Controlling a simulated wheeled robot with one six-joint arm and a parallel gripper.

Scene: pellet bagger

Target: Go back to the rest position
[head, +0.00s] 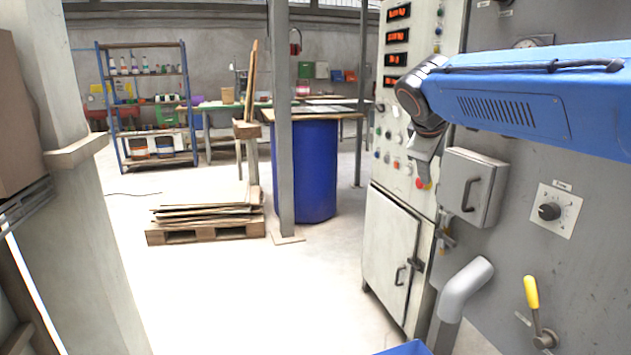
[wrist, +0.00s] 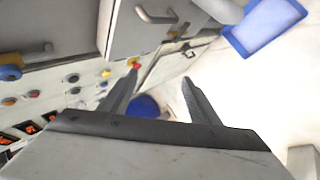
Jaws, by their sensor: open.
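My gripper (wrist: 161,78) is open and empty in the wrist view, its two dark fingers spread apart with nothing between them but the view of the floor and cabinet beyond. In the head view my blue arm reaches in from the right, and my gripper (head: 423,165) hangs in front of the control cabinet (head: 395,235). It is near the red-and-yellow emergency stop button (head: 423,184); I cannot tell whether they touch. The button also shows beyond the fingers in the wrist view (wrist: 134,65).
A grey box with a handle (head: 470,187), a black rotary knob (head: 549,211) and a yellow-handled lever (head: 532,292) are on the grey machine at right. A pipe spout (head: 466,289) sticks out above a blue bin (head: 405,349). A pallet (head: 205,230) lies left; floor between is clear.

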